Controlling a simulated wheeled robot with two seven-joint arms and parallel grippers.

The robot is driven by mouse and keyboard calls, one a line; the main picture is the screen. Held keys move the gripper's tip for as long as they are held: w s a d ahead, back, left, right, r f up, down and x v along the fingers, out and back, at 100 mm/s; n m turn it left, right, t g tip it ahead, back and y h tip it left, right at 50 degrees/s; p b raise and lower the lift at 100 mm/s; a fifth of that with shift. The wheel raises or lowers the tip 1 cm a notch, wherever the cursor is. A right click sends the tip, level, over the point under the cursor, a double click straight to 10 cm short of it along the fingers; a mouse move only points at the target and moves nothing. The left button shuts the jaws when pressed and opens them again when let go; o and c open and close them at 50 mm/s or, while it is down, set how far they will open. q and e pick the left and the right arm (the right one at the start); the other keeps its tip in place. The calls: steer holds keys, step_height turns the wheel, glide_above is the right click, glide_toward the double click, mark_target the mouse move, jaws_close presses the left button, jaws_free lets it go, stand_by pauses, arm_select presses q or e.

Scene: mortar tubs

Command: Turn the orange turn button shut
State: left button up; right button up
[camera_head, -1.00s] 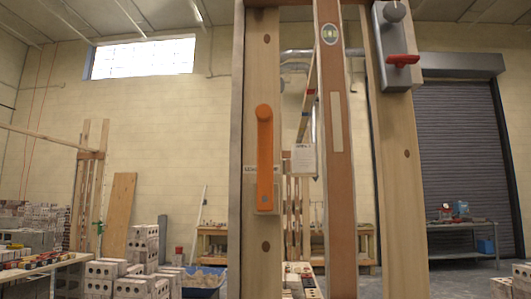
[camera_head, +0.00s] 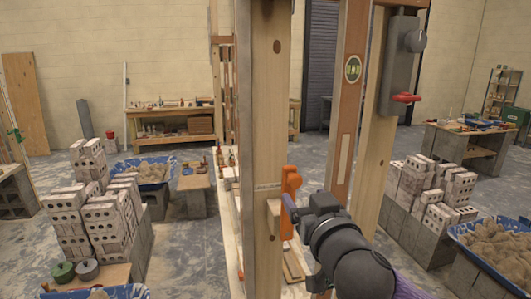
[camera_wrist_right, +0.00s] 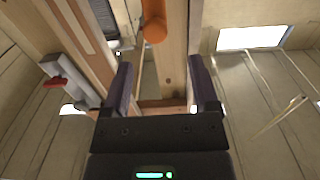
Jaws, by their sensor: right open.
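The orange turn button (camera_head: 292,183) is on the near wooden post (camera_head: 266,130). It looks upright along the post's right side, and my right gripper hides part of it. In the right wrist view the button's rounded orange end (camera_wrist_right: 154,28) is at the top, beyond the fingertips and between their lines. My right gripper (camera_head: 289,207) reaches in from the lower right to the button. In the wrist view its two dark fingers (camera_wrist_right: 163,72) are apart with nothing clearly held between them. Whether a finger touches the button cannot be told. My left gripper is not in view.
A reddish board with a level vial (camera_head: 352,69) and a post with a grey box and red handle (camera_head: 403,97) stand right of the button. Brick stacks (camera_head: 110,215) and a sand tub (camera_head: 490,240) stand on both sides. Floor is open at the left.

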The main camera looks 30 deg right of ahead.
mark_target(296, 181)
steer(key=p+x, duration=0.3)
steer(key=x, duration=0.6)
steer(key=shift+d, duration=0.2)
steer(key=shift+w+d, duration=0.2)
steer(key=shift+w, duration=0.1)
jaws_close()
stand_by(0.7)
